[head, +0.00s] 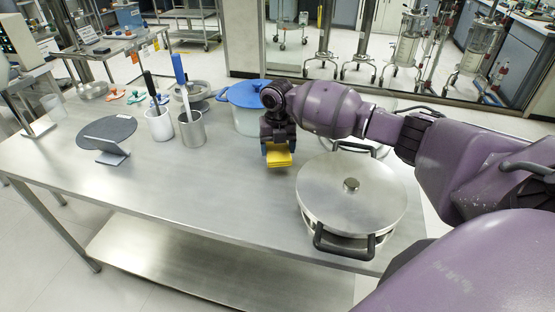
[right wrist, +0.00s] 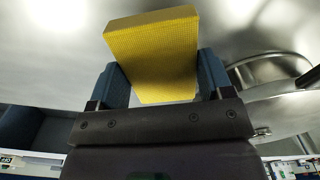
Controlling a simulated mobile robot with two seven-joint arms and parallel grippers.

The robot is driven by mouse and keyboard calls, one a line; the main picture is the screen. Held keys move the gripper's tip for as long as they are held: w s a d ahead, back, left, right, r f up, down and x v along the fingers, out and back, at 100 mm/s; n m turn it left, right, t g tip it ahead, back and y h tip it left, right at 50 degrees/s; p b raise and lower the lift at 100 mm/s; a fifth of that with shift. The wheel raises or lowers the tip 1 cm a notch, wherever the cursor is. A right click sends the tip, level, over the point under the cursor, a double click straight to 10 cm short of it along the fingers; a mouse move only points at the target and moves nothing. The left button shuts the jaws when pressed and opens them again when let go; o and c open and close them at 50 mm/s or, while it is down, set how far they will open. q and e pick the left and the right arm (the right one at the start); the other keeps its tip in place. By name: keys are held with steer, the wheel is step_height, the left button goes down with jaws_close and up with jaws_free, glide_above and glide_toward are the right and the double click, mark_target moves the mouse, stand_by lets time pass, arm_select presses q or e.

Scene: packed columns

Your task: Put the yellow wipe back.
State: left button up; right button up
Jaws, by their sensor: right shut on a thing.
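The yellow wipe (head: 279,159) is a small thick block. My right gripper (head: 277,150) points down over the steel table and is shut on it. In the right wrist view the wipe (right wrist: 155,50) sits between the two blue fingers of the gripper (right wrist: 160,85), one on each side. I cannot tell for sure how far the wipe is above the table top. My left gripper is not in view.
A large lidded pot (head: 330,185) stands right of the wipe. A blue-lidded pot (head: 246,98) stands behind the gripper. Two utensil holders, white (head: 159,126) and steel (head: 191,132), and a dark round mat (head: 105,132) are left. The table's (head: 200,190) front middle is clear.

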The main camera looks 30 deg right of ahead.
mark_target(277, 149)
steer(key=shift+f, duration=2.3)
steer(key=shift+f, duration=0.15)
steer(key=o, duration=0.8)
step_height(277, 149, up, 12)
steer(key=shift+r, duration=0.15)
